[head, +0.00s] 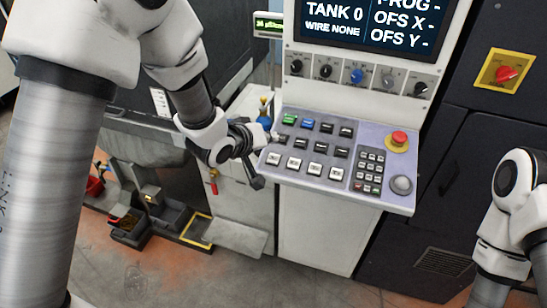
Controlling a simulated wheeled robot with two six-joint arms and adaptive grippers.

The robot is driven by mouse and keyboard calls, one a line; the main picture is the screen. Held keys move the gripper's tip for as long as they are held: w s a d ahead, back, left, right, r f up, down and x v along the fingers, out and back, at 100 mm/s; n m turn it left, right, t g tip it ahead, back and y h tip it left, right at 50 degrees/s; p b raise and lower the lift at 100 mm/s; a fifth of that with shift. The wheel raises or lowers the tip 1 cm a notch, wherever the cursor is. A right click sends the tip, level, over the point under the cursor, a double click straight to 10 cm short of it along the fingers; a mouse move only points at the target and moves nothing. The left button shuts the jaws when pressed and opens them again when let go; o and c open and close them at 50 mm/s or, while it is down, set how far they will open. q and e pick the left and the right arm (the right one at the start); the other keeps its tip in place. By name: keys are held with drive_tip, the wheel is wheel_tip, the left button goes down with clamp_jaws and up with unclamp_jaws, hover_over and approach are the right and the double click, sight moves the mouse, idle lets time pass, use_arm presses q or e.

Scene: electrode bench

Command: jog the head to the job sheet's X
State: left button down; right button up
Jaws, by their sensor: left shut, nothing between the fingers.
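The control panel (330,185) slopes below a screen (378,24). It carries a green button, a blue button, dark and white keys, and a small keypad (369,170). The screen reads TANK 0, WIRE NONE, PROG -, OFS X - and OFS Y -; its top is cut off. My left gripper (268,138) is shut and empty at the panel's left edge, close to the leftmost keys. I cannot tell whether it touches one. My right arm shows at the right edge, its gripper out of view. No job sheet or machine head can be clearly made out.
A red stop button (399,138) and a grey round knob (401,185) sit on the panel's right side. A row of knobs (357,75) lies under the screen. A red switch on a yellow plate (506,72) is at right. Trays (167,218) stand on the floor at left.

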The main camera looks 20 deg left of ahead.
idle(0.3)
use_arm(q)
drive_tip(key=r+m+p, duration=0.1)
drive_tip(key=m, duration=0.5)
drive_tip(key=r+m+p, duration=0.1)
drive_tip(key=m+p, duration=0.1)
drive_tip(key=m, duration=0.5)
drive_tip(key=s+r+m+p, duration=0.1)
drive_tip(key=m, duration=0.5)
drive_tip(key=shift+r+h, duration=0.4)
drive_tip(key=shift+d+f, duration=0.1)
drive_tip(key=shift+f, duration=0.05)
